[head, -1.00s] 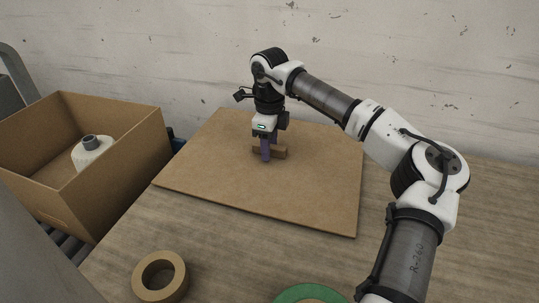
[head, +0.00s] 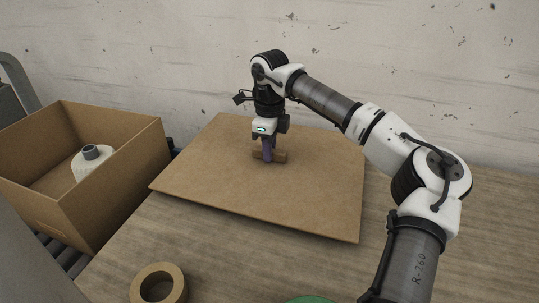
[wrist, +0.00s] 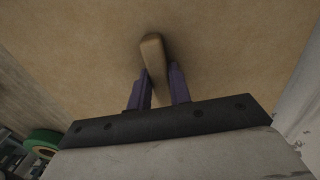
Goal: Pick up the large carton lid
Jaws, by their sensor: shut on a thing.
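The large carton lid (head: 300,200) is a flat brown board with a short wooden-looking grip bar (head: 279,156) in its middle. It lies level over the wooden table, and its front edge looks slightly above the tabletop with a shadow under it. My gripper (head: 267,158) points straight down, its purple fingers shut on the bar. In the wrist view the bar (wrist: 152,50) sits between the two fingers (wrist: 160,85), and the lid (wrist: 80,50) fills most of the picture.
An open carton (head: 120,182) with a white yarn cone (head: 92,165) inside stands on rollers at the left. A brown tape roll (head: 140,290) and a green roll (head: 312,299) lie at the table's front. A pale wall (head: 430,80) closes the back.

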